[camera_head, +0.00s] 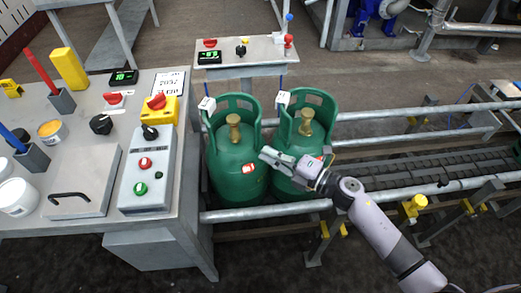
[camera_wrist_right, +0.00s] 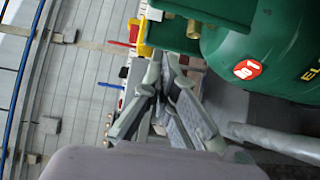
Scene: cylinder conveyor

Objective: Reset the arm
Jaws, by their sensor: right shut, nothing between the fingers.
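My right gripper (camera_head: 266,155) is shut and empty, in front of the right-hand green gas cylinder (camera_head: 305,125) in the head view. Its arm comes in from the lower right. In the right wrist view the gripper's fingers (camera_wrist_right: 160,75) show closed together, with part of a green cylinder (camera_wrist_right: 285,45) with a red and white label at the upper right. I cannot tell whether the gripper touches a cylinder. A second green cylinder (camera_head: 233,165) stands upright to the left. Both have brass valves and white tags. My left gripper is not in view.
A grey control table (camera_head: 90,85) with buttons, knobs and pots stands at left. A small panel stand (camera_head: 265,47) is behind the cylinders. The roller conveyor (camera_head: 400,167) runs right, with a front rail (camera_head: 265,211) along it; its belt right of the cylinders is bare.

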